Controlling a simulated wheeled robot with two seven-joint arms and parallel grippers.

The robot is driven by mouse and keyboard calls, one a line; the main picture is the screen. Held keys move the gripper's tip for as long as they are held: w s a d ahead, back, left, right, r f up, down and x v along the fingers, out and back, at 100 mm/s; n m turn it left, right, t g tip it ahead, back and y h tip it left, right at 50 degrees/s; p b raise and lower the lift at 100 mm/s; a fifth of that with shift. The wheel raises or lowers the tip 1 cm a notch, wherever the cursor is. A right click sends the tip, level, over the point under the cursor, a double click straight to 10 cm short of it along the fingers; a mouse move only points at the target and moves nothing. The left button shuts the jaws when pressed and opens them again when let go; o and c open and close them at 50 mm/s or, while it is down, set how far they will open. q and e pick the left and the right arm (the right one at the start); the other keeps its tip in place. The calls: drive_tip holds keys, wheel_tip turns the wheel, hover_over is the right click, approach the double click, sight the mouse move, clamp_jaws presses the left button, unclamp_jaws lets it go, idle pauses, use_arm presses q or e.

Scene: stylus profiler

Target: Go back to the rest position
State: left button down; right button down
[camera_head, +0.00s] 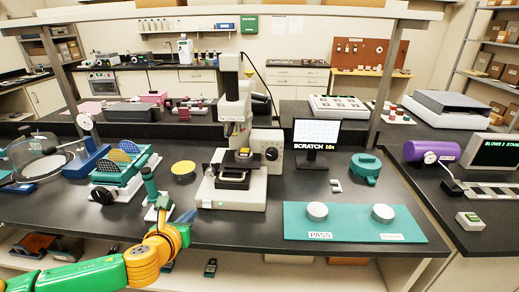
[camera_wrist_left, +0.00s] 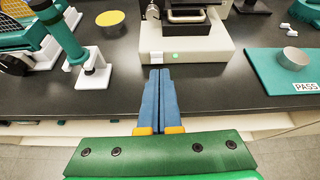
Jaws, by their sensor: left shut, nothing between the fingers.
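My left arm comes in from the lower left in the head view. Its blue-fingered gripper (camera_head: 187,216) is at the front edge of the dark bench, just left of the white stylus profiler (camera_head: 232,192). In the left wrist view the two blue fingers (camera_wrist_left: 158,72) lie together, shut with nothing between them. They point toward the profiler's base (camera_wrist_left: 182,42) and stay apart from it. My right gripper is not in view.
A green-and-white stand (camera_wrist_left: 88,62) is close left of the gripper, with a yellow disc (camera_head: 183,168) behind it. A teal mat (camera_head: 345,230) with two grey discs lies right. A monitor reading SCRATCH (camera_head: 316,133) stands beside the profiler. Bare bench lies before the profiler.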

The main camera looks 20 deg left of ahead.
use_arm(q)
drive_tip(key=s+d+f+n+g+h, duration=0.1)
drive_tip(key=s+d+f+n+g, duration=0.1)
drive_tip(key=s+d+f+n, duration=0.65)
drive_tip(key=s+d+f+n+g+h, duration=0.2)
drive_tip(key=s+d+f+n+g, duration=0.3)
drive_tip(key=n, duration=0.6)
drive_tip(key=s+d+f+n+g, duration=0.1)
drive_tip(key=s+f+n+g, duration=0.1)
drive_tip(key=s+n, duration=0.8)
wheel_tip(320, 180, down, 15)
drive_tip(key=n+g, duration=0.1)
drive_tip(key=s+a+f+g, duration=0.1)
drive_tip(key=s+a+f, duration=0.1)
drive_tip(key=s+f, duration=1)
drive_tip(key=shift+s, duration=0.75)
